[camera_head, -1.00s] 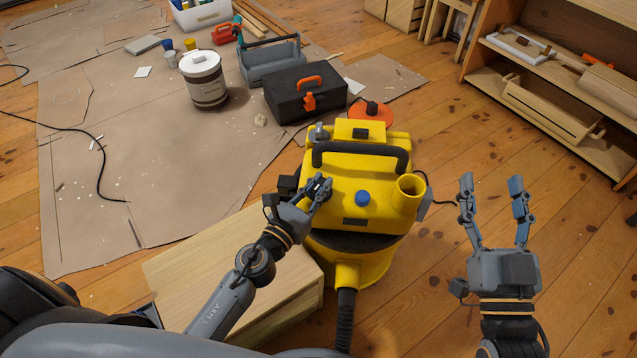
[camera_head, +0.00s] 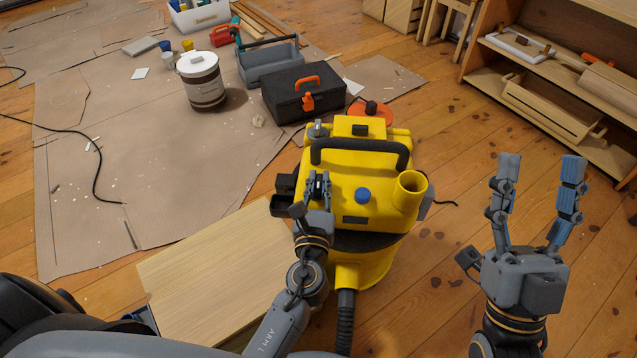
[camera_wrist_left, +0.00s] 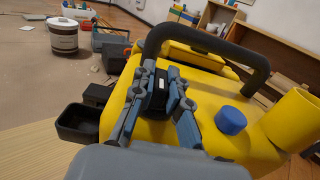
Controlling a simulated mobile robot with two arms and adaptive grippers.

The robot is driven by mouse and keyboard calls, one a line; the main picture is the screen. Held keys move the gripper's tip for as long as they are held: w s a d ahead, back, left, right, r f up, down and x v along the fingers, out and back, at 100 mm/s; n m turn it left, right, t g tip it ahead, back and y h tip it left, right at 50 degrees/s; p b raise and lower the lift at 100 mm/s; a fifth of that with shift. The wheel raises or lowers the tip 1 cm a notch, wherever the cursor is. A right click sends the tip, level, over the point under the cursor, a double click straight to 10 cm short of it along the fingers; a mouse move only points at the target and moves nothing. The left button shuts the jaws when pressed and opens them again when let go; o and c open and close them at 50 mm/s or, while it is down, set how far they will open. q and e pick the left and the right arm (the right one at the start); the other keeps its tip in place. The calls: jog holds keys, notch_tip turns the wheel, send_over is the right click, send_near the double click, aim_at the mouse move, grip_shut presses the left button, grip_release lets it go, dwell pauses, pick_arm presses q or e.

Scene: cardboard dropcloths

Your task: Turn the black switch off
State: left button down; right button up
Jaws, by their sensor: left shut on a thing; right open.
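A yellow vacuum cleaner (camera_head: 340,192) with a black handle stands upright on the floor. My left gripper (camera_head: 319,178) is at the left part of its top, just in front of the handle. In the left wrist view its fingers (camera_wrist_left: 166,88) are shut on a small black part, which looks like the black switch (camera_wrist_left: 181,92). The fingers hide most of that switch, and its on or off setting cannot be read. A blue knob (camera_head: 362,196) is to the right of the fingers. My right gripper (camera_head: 543,170) is open and empty, to the right of the vacuum.
A pale wooden box (camera_head: 215,275) is left of the vacuum. A black toolbox (camera_head: 283,99), a paint bucket (camera_head: 203,85) and a grey tool tote (camera_head: 268,64) stand behind on brown dropcloths. A wooden shelf (camera_head: 545,85) is at the back right. Floor around my right gripper is clear.

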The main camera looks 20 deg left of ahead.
pick_arm(q)
jog(key=c, duration=1.3)
grip_release()
jog(key=v, duration=1.2)
